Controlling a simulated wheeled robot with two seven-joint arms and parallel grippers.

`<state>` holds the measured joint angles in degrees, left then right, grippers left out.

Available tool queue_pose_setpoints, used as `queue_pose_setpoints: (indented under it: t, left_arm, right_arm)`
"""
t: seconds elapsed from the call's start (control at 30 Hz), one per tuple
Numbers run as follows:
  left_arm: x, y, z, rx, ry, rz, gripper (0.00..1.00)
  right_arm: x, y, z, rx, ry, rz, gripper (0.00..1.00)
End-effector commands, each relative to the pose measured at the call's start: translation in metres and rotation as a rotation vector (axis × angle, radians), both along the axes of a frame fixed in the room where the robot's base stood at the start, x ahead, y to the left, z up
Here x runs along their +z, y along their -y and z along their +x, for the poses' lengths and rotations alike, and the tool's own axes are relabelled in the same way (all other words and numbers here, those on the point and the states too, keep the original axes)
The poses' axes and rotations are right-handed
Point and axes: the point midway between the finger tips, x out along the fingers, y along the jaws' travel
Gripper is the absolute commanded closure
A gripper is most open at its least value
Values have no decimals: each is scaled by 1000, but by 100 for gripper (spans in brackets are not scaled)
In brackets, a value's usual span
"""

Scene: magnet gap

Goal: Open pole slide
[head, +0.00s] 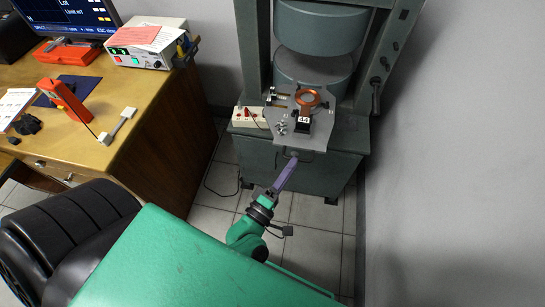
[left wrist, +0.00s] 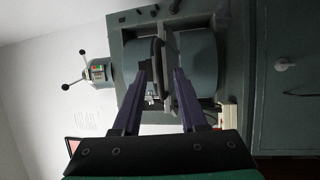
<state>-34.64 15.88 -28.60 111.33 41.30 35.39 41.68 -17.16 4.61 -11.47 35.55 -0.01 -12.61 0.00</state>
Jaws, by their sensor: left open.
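The magnet has two big grey-green round poles, an upper one (head: 318,25) and a lower one (head: 313,70), with a gap between them. A flat grey plate (head: 313,142) juts out at the front of the gap, carrying a copper-coloured ring (head: 308,98) and a small black block (head: 302,124). My left gripper (head: 292,160), purple-fingered, is at the plate's front edge. In the left wrist view its two fingers (left wrist: 166,72) are apart, with the plate (left wrist: 171,45) edge-on beyond and between the tips. I cannot tell whether they touch it. My right gripper is out of view.
A white box with red and black plugs (head: 250,117) stands left of the plate. A wooden desk (head: 150,110) with instruments and a monitor is at the left. A grey wall (head: 460,150) closes the right side. A cable lies on the tiled floor (head: 310,212).

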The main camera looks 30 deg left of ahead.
Motion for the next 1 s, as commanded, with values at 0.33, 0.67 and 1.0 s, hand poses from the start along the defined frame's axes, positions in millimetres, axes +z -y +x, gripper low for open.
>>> queue_pose_setpoints:
  t: [0.33, 0.67, 1.0]
  left_arm:
    - [-16, -12, -80, -4, -5, 1, 58]
    - [-18, -16, -107, -2, -1, 0, 58]
    - [-18, -16, -106, -1, -1, 0, 58]
  right_arm:
    - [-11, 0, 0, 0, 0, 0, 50]
    - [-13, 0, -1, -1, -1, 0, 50]
    - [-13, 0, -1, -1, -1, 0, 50]
